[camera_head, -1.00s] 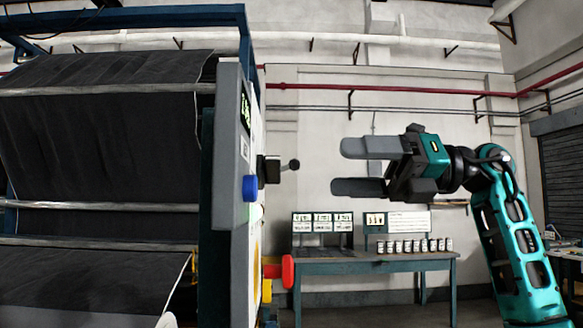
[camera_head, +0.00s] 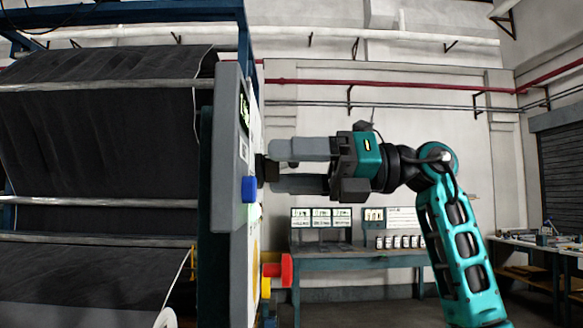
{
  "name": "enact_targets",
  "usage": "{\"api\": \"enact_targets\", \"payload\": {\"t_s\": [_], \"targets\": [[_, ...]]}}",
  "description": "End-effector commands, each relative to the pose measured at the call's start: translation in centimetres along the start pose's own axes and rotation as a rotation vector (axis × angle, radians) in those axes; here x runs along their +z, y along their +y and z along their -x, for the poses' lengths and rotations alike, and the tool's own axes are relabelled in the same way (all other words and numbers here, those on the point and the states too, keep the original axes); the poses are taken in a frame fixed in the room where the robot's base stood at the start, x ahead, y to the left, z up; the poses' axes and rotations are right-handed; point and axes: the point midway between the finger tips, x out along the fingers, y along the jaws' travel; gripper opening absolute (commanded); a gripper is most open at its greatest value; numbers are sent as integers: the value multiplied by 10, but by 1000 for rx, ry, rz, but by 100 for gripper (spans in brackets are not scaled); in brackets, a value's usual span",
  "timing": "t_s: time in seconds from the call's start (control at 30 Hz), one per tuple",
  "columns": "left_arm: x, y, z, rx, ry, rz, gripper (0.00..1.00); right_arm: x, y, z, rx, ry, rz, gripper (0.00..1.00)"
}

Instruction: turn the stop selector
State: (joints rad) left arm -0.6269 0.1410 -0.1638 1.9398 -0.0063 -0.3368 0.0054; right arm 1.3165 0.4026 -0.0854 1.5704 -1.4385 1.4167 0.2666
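The stop selector (camera_head: 261,168) is a small black part on the side face of the machine's grey control panel (camera_head: 228,150). Only a bit of it shows, at the tips of my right gripper; its lever with the ball end is hidden or hard to make out. My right gripper (camera_head: 272,168) points left, with one grey finger above the other at the selector's height. A gap shows between the fingers, so it is open. I cannot tell whether the fingers touch the selector. My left gripper is not in view.
A blue knob (camera_head: 249,189) sits just below and left of the fingertips. A red knob (camera_head: 287,270) sticks out lower down. Dark fabric rolls (camera_head: 100,120) fill the left. A table (camera_head: 350,262) with small jars stands behind my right arm.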

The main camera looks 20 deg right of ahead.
Motion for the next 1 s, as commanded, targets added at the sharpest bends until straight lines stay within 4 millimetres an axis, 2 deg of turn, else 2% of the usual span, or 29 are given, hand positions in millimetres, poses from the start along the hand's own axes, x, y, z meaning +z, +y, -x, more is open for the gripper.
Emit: {"api": "enact_targets", "payload": {"t_s": [0.07,0.43,0.73,1.0], "targets": [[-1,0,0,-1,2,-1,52,0,0,0,0,0,0,60],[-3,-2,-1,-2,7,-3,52,0,0,0,0,0,0,25],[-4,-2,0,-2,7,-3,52,0,0,1,-1,0,43,25],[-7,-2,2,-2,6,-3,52,0,0,1,-3,0,211,25]]}}
